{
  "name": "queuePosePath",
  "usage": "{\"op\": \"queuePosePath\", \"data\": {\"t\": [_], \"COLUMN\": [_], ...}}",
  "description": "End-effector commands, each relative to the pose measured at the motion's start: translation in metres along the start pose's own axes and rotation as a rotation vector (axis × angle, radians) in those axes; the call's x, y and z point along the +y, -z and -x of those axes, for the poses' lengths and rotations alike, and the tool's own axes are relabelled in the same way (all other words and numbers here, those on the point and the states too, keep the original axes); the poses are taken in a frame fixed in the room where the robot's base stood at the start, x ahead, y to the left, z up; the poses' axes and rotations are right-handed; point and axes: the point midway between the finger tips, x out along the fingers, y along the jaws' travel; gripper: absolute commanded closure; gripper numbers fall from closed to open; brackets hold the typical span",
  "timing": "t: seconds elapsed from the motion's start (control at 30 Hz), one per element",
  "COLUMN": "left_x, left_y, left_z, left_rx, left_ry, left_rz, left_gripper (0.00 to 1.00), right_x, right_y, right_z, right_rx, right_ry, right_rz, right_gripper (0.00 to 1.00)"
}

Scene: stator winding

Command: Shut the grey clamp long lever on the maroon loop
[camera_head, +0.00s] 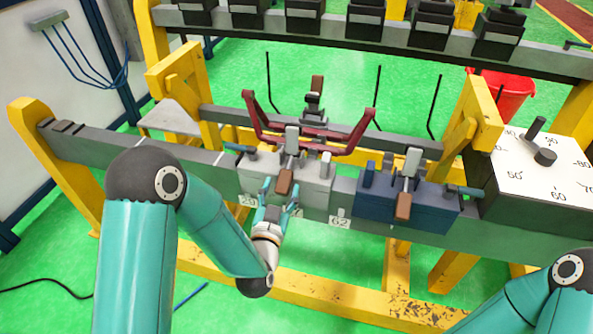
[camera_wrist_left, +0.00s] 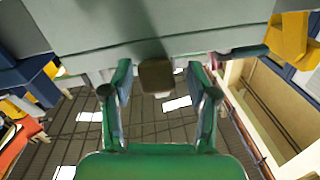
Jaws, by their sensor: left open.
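The grey clamp (camera_head: 312,184) is a light grey block on the front rail. Its lever (camera_head: 291,140) has a brown grip (camera_head: 285,182) that points down toward me at the block's front. The maroon loop (camera_head: 332,149) is a wide U with raised ends, running along the top of the grey clamp behind the lever. My left gripper (camera_head: 277,203) is open just below the brown grip. In the left wrist view the brown grip (camera_wrist_left: 156,76) shows between the open fingers (camera_wrist_left: 160,90), with gaps on both sides. My right gripper is out of view; only its arm shows.
A blue clamp (camera_head: 385,200) with a similar brown-gripped lever (camera_head: 404,205) stands to the right. Further right is a dial box (camera_head: 538,170). Another brown-gripped lever (camera_head: 317,86) stands upright behind the loop. A yellow frame (camera_head: 340,298) and green floor lie below the rail.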

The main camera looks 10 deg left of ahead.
Motion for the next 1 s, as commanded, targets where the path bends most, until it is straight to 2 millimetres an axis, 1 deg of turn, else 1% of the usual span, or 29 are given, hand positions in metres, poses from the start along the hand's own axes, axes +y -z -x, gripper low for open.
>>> {"op": "queuePosePath", "data": {"t": [0.03,0.13,0.47,0.57,0.8,0.83,1.0], "left_x": [-0.001,-0.001,0.008,0.010,0.011,0.011,0.012], "left_y": [0.001,0.000,0.001,0.001,0.001,0.001,0.001], "left_z": [-0.002,-0.005,-0.008,-0.009,-0.009,-0.009,-0.009], "left_rx": [-0.002,-0.001,0.002,0.003,0.003,0.003,0.003], "left_ry": [0.001,0.000,-0.016,-0.020,-0.022,-0.022,-0.023], "left_rz": [0.000,0.000,0.000,0.000,0.000,0.000,0.000], "left_gripper": [0.41,0.41,0.41,0.56,0.96,1.00,1.00], "right_x": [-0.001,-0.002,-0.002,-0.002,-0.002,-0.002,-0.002], "right_y": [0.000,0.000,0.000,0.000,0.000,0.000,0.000], "right_z": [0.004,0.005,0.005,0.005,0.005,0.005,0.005], "right_rx": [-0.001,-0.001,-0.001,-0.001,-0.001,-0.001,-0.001], "right_ry": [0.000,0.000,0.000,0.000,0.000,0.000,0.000], "right_rz": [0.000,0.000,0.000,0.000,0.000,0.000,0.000], "right_gripper": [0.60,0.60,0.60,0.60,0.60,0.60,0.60]}}
